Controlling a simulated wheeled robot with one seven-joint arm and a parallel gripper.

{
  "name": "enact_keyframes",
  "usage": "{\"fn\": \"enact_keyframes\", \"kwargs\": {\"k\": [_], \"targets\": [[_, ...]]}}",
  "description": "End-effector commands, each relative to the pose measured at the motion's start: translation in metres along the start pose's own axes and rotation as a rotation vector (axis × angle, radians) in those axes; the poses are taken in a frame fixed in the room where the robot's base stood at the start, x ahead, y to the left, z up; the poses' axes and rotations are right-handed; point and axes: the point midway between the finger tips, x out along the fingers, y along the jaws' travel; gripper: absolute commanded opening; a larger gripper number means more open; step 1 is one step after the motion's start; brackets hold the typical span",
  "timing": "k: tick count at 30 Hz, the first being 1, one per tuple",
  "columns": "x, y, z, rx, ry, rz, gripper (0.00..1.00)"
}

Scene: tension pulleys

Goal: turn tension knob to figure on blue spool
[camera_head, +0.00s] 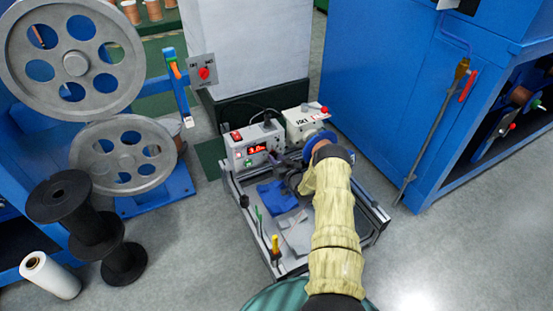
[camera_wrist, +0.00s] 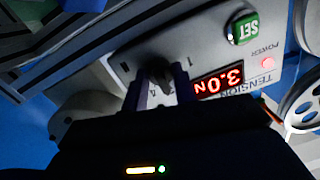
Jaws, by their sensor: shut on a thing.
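The grey tension box (camera_head: 240,153) stands at the back of the framed cart. Its red display (camera_head: 257,149) also shows in the wrist view (camera_wrist: 218,82), upside down, and reads 3.0N. My gripper (camera_wrist: 160,88) is shut on the dark tension knob (camera_wrist: 158,70) on the panel, with one finger on each side. In the head view my gripper (camera_head: 283,178) is at the box, and my arm hides the knob. A blue spool (camera_head: 314,139) shows behind my arm, partly hidden; no figure on it is readable.
A white box (camera_head: 305,121) with a red knob is next to the tension box. The cart tray holds a blue cloth (camera_head: 278,196) and a yellow-handled tool (camera_head: 275,244). Big grey pulleys (camera_head: 75,63) stand left, a blue cabinet (camera_head: 400,100) right.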

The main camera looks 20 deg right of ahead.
Motion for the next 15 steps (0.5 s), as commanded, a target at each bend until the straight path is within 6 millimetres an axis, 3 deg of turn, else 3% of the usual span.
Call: {"fn": "enact_keyframes", "kwargs": {"k": [11, 12, 15], "targets": [[-0.0018, 0.0003, 0.0023, -0.005, -0.004, 0.000, 0.05], [-0.0018, 0.0003, 0.0023, -0.005, -0.004, 0.000, 0.34], [-0.0015, 0.0002, 0.0020, -0.004, -0.004, 0.000, 0.50]]}}
